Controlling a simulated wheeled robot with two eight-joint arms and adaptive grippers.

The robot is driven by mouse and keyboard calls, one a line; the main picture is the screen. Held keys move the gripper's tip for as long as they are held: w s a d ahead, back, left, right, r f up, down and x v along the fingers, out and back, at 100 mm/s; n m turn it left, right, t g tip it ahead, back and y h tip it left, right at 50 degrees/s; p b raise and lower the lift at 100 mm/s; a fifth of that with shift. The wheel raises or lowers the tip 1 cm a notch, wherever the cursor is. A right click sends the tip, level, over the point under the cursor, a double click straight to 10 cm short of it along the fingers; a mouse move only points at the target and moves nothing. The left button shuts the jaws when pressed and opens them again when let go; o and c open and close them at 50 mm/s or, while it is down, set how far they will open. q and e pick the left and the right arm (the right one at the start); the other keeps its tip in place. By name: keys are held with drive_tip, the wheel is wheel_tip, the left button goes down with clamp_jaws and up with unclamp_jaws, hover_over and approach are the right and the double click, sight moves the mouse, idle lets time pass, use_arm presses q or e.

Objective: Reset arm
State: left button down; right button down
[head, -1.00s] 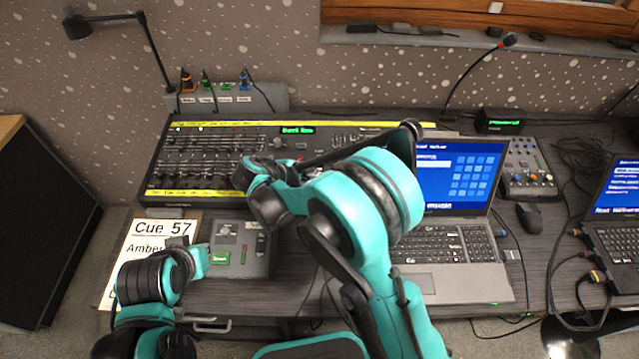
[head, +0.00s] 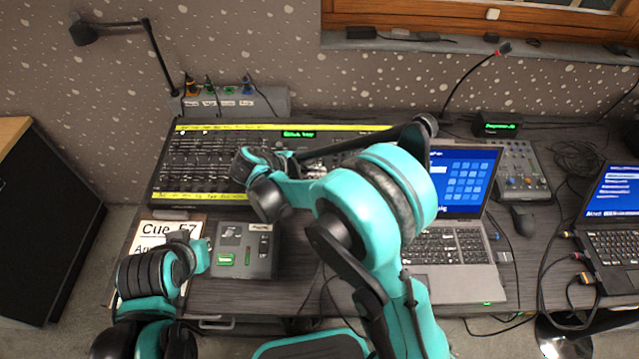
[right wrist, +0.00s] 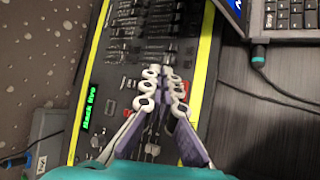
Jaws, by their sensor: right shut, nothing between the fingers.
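My right gripper (head: 316,170) is over the right part of the lighting console (head: 196,157), partly hidden by my own right arm in the head view. In the right wrist view its two purple-and-white fingers (right wrist: 164,78) are shut with nothing between them. They are above the console's dark panel (right wrist: 130,75), between its two yellow strips; I cannot tell whether they touch it. My right arm bends across the middle of the desk. My left arm is at the lower left, by the cue sheet (head: 158,228); its gripper does not show.
A small grey box with a green button (head: 262,262) sits in front of the console. A laptop (head: 455,285) stands to the right, partly behind my right arm. A small mixer (head: 522,170), a mouse (head: 523,220), a second laptop (head: 622,245) and loose cables fill the right side.

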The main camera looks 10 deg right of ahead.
drive_tip(key=s+d+r+m+y, duration=0.4)
drive_tip(key=s+d+r+m, duration=0.15)
drive_tip(key=s, duration=0.35)
drive_tip(key=s+r+m+t+y, duration=0.1)
drive_tip(key=s+m+y, duration=0.1)
drive_tip(key=s+m, duration=0.2)
drive_tip(key=s+d+r+m+t+y, duration=0.1)
drive_tip(key=s+m, duration=0.3)
drive_tip(key=s, duration=0.4)
drive_tip(key=shift+d+t+y, duration=0.3)
drive_tip(key=shift+y, duration=0.5)
idle(5.1)
